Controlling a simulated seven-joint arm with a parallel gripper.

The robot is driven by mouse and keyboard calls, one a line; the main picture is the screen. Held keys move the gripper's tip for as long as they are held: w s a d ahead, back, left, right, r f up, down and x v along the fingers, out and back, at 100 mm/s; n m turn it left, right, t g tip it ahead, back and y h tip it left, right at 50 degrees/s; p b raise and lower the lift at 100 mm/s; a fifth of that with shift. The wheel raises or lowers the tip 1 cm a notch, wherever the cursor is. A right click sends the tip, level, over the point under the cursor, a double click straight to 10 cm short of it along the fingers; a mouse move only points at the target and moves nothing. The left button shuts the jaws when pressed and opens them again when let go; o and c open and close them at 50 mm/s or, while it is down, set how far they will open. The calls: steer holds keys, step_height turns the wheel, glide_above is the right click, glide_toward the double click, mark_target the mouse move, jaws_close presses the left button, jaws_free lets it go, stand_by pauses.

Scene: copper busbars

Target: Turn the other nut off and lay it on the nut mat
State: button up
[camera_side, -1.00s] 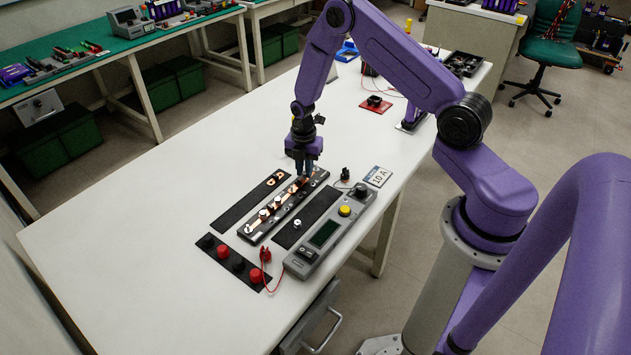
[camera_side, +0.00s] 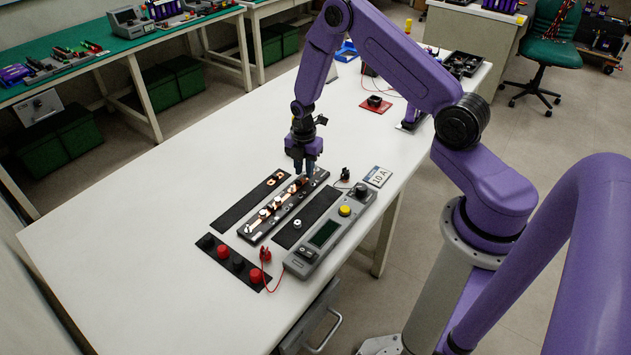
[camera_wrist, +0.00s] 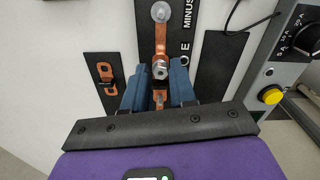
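My gripper (camera_side: 304,172) points down over the far end of the dark busbar board (camera_side: 252,232). In the wrist view its two blue fingers (camera_wrist: 159,82) stand apart, open. A silver nut (camera_wrist: 160,69) sits on a stud on the copper bar, in line with the gap between the fingertips; I cannot tell whether they touch it. Another silver nut (camera_side: 297,223) lies on the black mat (camera_side: 322,203) to the right of the board. Copper links (camera_side: 272,182) lie on the left black mat (camera_side: 240,206); one also shows in the wrist view (camera_wrist: 106,80).
A grey meter box (camera_side: 325,234) with a yellow button (camera_side: 345,211) stands right of the mats. Red and black caps (camera_side: 224,251) sit on a dark strip in front, near a red lead (camera_side: 265,256). The left of the white table (camera_side: 130,235) is clear.

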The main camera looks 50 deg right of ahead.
steer(key=m, duration=0.7)
jaws_close()
steer(key=n, duration=0.6)
steer(key=shift+n, duration=0.4)
steer(key=shift+r, duration=0.7)
steer(key=shift+r, duration=1.95)
